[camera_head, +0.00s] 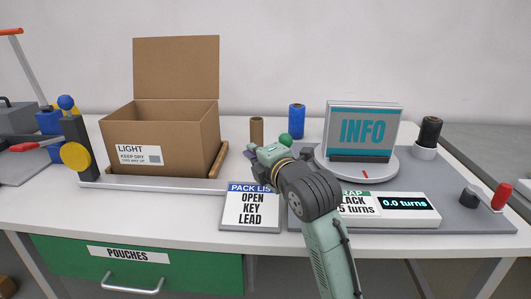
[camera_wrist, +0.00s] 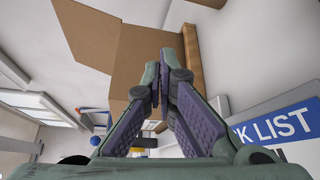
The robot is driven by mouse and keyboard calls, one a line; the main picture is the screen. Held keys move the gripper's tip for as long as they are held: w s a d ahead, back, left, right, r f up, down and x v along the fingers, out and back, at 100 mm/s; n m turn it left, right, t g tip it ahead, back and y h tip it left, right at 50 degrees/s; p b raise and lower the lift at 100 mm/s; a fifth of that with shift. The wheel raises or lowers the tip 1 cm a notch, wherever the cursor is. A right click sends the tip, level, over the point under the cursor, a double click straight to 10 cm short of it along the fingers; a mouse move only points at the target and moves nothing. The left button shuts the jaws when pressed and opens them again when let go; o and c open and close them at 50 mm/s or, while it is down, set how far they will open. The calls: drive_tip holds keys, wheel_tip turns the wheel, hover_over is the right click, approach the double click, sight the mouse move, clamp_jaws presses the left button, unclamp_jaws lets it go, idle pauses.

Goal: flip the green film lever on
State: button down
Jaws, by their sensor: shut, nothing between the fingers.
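A green ball-shaped knob (camera_head: 284,140) shows just behind my gripper, left of the INFO turntable. It looks like the top of the green film lever, but its stem and base are hidden by my arm, so I cannot tell its position. My gripper (camera_head: 253,150) is in front of the knob and slightly left, above the table and pointing away toward the carton. In the wrist view its fingers (camera_wrist: 160,72) come together at the tips with nothing between them. The green knob does not show in the wrist view.
An open carton (camera_head: 160,135) stands left. The PACK LIST sign (camera_head: 251,207) lies below my gripper. The INFO box (camera_head: 362,130) sits on a round turntable (camera_head: 385,172). Brown (camera_head: 257,130) and blue (camera_head: 297,121) rolls stand behind. A red-handled crank (camera_head: 499,197) is at right.

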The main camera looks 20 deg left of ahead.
drive_tip(key=shift+w+d+r+p, duration=0.15)
drive_tip(key=shift+w+d, duration=0.15)
drive_tip(key=shift+d, duration=0.3)
drive_tip(key=shift+w+d+r+p, duration=0.15)
drive_tip(key=shift+w+d+r, duration=0.1)
drive_tip(key=shift+d, duration=0.4)
drive_tip(key=shift+w+d+r+p, duration=0.15)
drive_tip(key=shift+w+d, duration=0.15)
drive_tip(key=shift+d, duration=0.3)
drive_tip(key=shift+w+d+r+m+b, duration=0.1)
drive_tip(key=shift+d+r+m+b, duration=0.2)
drive_tip(key=shift+d+m+b, duration=0.25)
drive_tip(key=w+d+r+m+t+y+b, duration=0.1)
drive_tip(key=w+d+m+t+y+b, duration=0.1)
drive_tip(key=d+m+b, duration=0.5)
drive_tip(key=shift+d+r+m+t+b, duration=0.2)
drive_tip(key=shift+r+m+t+b, duration=0.15)
drive_tip(key=shift+t+b, duration=0.5)
drive_tip(key=shift+w+d, duration=0.1)
